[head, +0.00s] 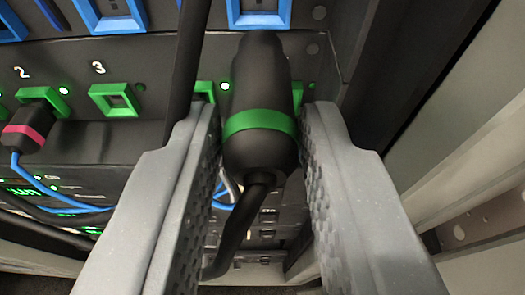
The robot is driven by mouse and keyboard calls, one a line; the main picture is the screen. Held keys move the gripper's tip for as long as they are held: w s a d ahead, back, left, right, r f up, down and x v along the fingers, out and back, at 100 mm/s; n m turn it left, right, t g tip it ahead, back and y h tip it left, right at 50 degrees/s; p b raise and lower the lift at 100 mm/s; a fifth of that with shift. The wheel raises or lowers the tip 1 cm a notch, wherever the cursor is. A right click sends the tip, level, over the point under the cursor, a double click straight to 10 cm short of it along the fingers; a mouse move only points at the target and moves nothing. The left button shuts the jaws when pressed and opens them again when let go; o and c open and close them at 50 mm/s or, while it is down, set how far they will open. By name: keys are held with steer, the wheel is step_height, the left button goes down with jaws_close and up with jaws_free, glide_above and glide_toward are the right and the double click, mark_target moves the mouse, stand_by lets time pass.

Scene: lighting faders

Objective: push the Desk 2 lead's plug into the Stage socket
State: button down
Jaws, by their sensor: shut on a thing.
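My gripper (259,125) is shut on a thick black plug (262,88) with a green band, one finger on each side. The plug points away from me toward the panel. Its black cord hangs down from its near end between my fingers. I cannot read a name on this plug, so I cannot tell by label whether it is the Desk 2 lead's. No Stage label is readable. The plug hides part of a green-framed spot behind it, and I cannot tell whether its tip touches the panel.
Green-framed sockets line the panel, including an empty one marked 3 (116,100). Left of it, a pink-banded plug (28,130) with a blue cord sits in socket 2. Blue-framed sockets (108,15) run above. A dark cable (185,65) hangs beside my left finger. A rack post stands right.

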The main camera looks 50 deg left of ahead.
mark_target(255, 48)
steer(key=shift+w+a+p, duration=0.35)
steer(key=shift+w+a, duration=0.3)
steer(key=shift+a, duration=0.15)
steer(key=shift+w+a+p, duration=0.3)
steer(key=shift+w+a, duration=0.3)
steer(key=shift+a, duration=0.2)
stand_by(2.9)
steer(key=shift+w+a, duration=0.4)
steer(key=shift+a, duration=0.05)
stand_by(2.1)
steer(key=shift+w+a+r+p, duration=0.1)
steer(key=shift+a+r+p, duration=0.1)
steer(key=shift+p, duration=0.1)
stand_by(0.7)
